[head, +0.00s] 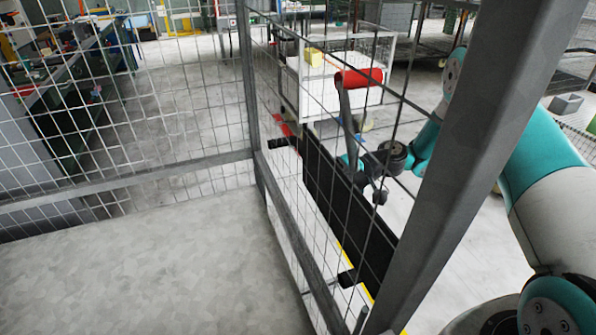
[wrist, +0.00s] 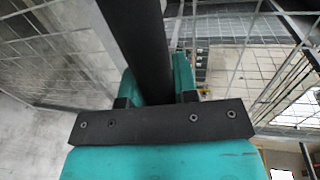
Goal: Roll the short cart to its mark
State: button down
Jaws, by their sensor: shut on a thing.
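A wire-mesh cart (head: 252,100) with grey metal posts fills the foreground of the head view. A broad black push bar (head: 340,215) is fixed along its right side on short black stubs. My gripper (head: 356,165) reaches the far part of this bar from the right, partly hidden by mesh. In the wrist view, the teal fingers of my gripper (wrist: 157,82) are closed around the black bar (wrist: 137,35). A yellow floor strip (head: 350,255) and a red floor patch (head: 283,127) show behind the mesh. I cannot tell which is the cart's mark.
A white cart (head: 315,90) carrying a yellow block stands beyond the mesh. A green workbench (head: 75,90) is at the far left. Grey floor (head: 180,105) between bench and white cart looks clear.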

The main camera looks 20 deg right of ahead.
jog(key=shift+p+v, duration=1.05)
jog(key=shift+v, duration=0.05)
jog(key=shift+w+d+f+p, duration=0.2)
jog(key=shift+d+p, duration=0.3)
jog(key=shift+p, duration=0.05)
jog(key=c, duration=0.9)
grip_release()
jog(key=shift+f, duration=0.1)
